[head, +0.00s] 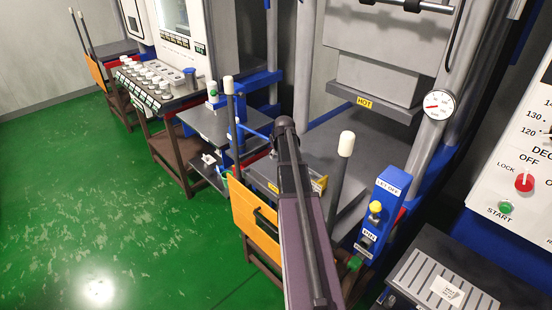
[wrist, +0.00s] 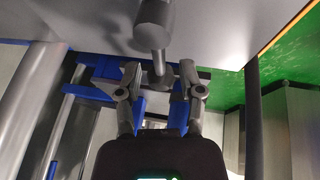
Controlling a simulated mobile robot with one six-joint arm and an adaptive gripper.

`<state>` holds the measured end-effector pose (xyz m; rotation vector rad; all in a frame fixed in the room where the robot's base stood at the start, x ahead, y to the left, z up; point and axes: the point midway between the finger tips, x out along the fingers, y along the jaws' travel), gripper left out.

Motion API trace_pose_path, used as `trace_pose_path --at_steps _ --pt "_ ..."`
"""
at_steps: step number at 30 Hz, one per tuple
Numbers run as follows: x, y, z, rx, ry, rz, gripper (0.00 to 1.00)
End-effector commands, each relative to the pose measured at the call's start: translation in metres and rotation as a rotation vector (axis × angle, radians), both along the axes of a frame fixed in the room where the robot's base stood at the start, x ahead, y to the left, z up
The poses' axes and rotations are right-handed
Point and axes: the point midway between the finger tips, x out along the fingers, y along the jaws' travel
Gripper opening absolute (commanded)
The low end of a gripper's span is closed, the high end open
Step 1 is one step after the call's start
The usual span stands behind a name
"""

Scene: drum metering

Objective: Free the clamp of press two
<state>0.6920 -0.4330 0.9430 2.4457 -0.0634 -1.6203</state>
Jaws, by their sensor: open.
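My gripper (wrist: 160,78) shows in the wrist view with its two fingers spread apart. A grey rod with a thick rounded end (wrist: 152,36) comes down from the top of that view towards the space between the fingers. A darker rounded piece shows between the fingertips; I cannot tell whether anything touches it. I cannot tell for certain which part is the clamp. In the head view, a press with a HOT label (head: 364,102) stands behind my arm. My arm hides part of it, and my fingers cannot be made out there.
A blue control box (head: 387,200) with a yellow knob stands right of my arm. An orange panel (head: 254,217) and white-tipped posts stand close by. A gauge (head: 438,105) sits on the press column. The green floor (head: 80,210) at left is open.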

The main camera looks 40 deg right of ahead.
Motion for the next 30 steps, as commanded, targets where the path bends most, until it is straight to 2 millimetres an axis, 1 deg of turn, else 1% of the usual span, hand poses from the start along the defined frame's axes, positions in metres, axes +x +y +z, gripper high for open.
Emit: trace_pose_path --at_steps 1,4,16,17,18,20,21,22,26,27,30 --pt "0.0014 -0.0007 -0.0046 0.000 0.000 0.000 0.50" --pt "0.0027 -0.0012 -0.0069 0.000 0.000 0.000 0.50" --pt "0.0033 -0.0016 -0.0076 0.000 0.000 -0.001 0.50" --pt "0.0032 -0.0016 -0.0076 0.000 0.000 -0.001 0.47" --pt "0.0032 -0.0017 -0.0076 0.000 0.000 -0.001 0.35" --pt "0.0032 -0.0017 -0.0076 0.000 0.000 -0.001 0.17" --pt "0.0032 -0.0017 -0.0076 0.000 0.000 -0.001 0.05" --pt "0.0032 -0.0017 -0.0076 0.000 0.000 -0.001 0.00" --pt "0.0034 -0.0018 -0.0076 0.000 -0.001 -0.001 0.00" --pt "0.0027 0.0027 -0.0076 0.000 -0.001 -0.001 0.00" --pt "0.0036 -0.0002 -0.0076 0.001 -0.002 0.001 0.00"
